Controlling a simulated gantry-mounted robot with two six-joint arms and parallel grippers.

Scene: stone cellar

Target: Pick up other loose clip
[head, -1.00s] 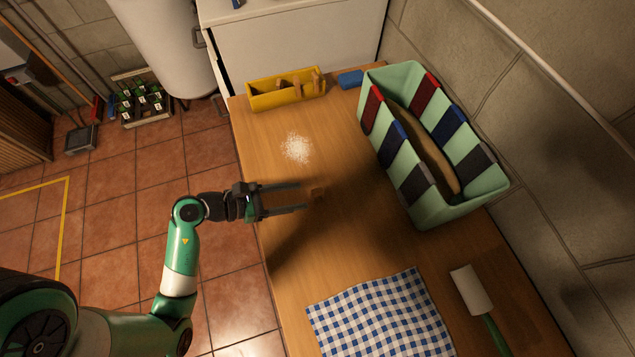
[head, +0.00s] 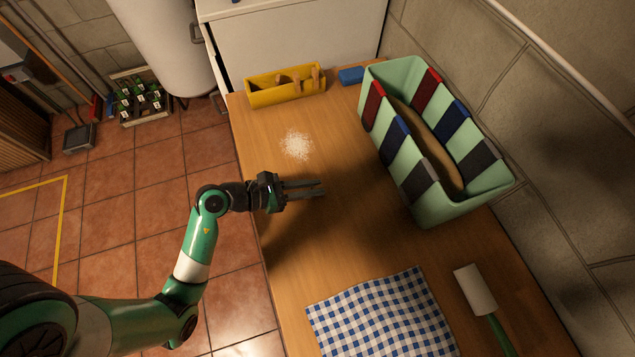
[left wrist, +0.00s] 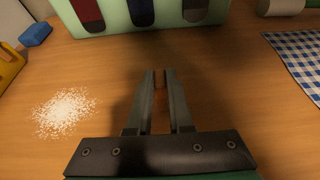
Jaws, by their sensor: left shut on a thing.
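My left gripper (head: 323,188) is low over the wooden table, its fingers pointing right toward the mint-green box. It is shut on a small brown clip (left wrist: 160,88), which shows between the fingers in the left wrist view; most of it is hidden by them. In the head view I cannot make the clip out. A yellow tray (head: 287,97) at the far left of the table holds several wooden pieces. My right gripper is not in view.
The mint-green box (head: 440,212) with coloured straps stands along the wall. White powder (head: 296,145) lies beyond my gripper, and a blue block (head: 351,76) sits at the back. A checked cloth (head: 380,315) and a white-headed tool (head: 475,290) lie nearer.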

